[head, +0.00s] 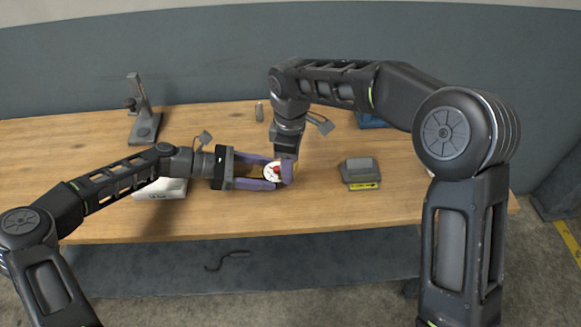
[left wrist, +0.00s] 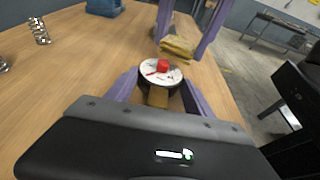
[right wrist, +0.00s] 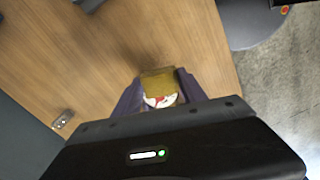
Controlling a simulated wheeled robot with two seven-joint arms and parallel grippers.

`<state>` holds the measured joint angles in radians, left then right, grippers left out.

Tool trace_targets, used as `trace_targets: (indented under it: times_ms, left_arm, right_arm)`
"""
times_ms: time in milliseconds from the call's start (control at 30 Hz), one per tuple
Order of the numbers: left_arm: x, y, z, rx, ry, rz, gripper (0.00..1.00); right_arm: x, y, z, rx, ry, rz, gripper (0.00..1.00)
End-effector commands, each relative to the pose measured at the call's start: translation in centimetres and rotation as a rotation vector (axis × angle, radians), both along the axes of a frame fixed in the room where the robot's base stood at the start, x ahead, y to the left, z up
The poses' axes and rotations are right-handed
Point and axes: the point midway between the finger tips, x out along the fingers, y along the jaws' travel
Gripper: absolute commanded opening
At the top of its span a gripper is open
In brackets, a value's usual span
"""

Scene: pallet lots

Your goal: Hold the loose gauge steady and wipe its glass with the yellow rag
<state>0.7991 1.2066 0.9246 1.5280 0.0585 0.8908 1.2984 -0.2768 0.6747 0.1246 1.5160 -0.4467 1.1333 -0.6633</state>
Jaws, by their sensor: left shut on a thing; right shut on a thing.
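The loose gauge (head: 271,173), a round white dial with a red piece on its face, is between the fingers of my left gripper (head: 266,172). The left wrist view shows the dial (left wrist: 161,74) face up, with the red piece standing on it. My right gripper (head: 288,172) is shut on the yellow rag, which shows folded between its fingers in the left wrist view (left wrist: 177,48). The rag is at the far edge of the dial there; I cannot tell whether it touches. In the right wrist view the rag (right wrist: 158,82) covers part of the gauge (right wrist: 161,101).
On the wooden table (head: 330,215) are a dark stand (head: 143,120) at the back left, a small metal cylinder (head: 259,111), a grey device with a yellow label (head: 359,170), a white box (head: 160,189) under my left arm, and a blue object (head: 371,121). The table's front edge is close.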

Motion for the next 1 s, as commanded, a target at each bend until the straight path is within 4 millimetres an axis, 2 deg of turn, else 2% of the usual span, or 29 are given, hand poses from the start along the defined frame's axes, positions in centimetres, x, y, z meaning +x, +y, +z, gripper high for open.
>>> trace_targets:
  times_ms: [500,1000]
  left_arm:
    - [0.0,0.1,-0.1,0.002,0.000,0.001,0.08]
    - [0.0,0.1,-0.1,0.002,0.000,0.000,0.08]
  right_arm:
    - [0.0,0.0,4.1,0.001,-0.001,0.000,0.16]
    - [0.0,0.0,4.3,0.001,-0.001,0.000,0.16]
